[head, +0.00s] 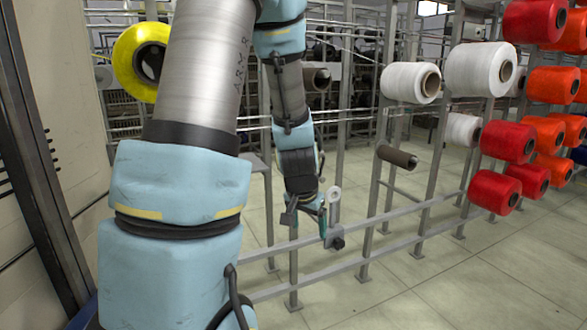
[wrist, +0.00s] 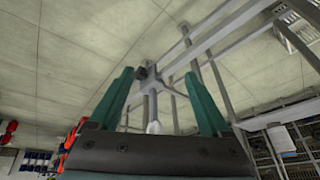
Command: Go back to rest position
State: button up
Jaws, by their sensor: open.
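My gripper (head: 323,226) hangs at the end of my arm in front of the rack, its teal fingers pointing down in the head view. In the wrist view my gripper (wrist: 162,75) shows two teal fingers spread apart, with no object held between them. I cannot tell whether the fingers touch the rack.
A grey metal rack (head: 395,215) with rails and posts runs beside the gripper. It bears white bobbins (head: 410,82), a bare brown tube (head: 397,157) and red bobbins (head: 495,192). A yellow bobbin (head: 140,60) is behind my arm. Tiled floor (head: 430,290) is clear in front.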

jog(key=s+a+r+n+g+y, duration=0.1)
jog(key=s+a+r+n+g, duration=0.25)
jog(key=s+a, duration=0.7)
notch_tip(320, 180, up, 16)
jog(key=s+n+p, duration=0.1)
jog(key=p, duration=1.4)
jog(key=shift+p, duration=0.35)
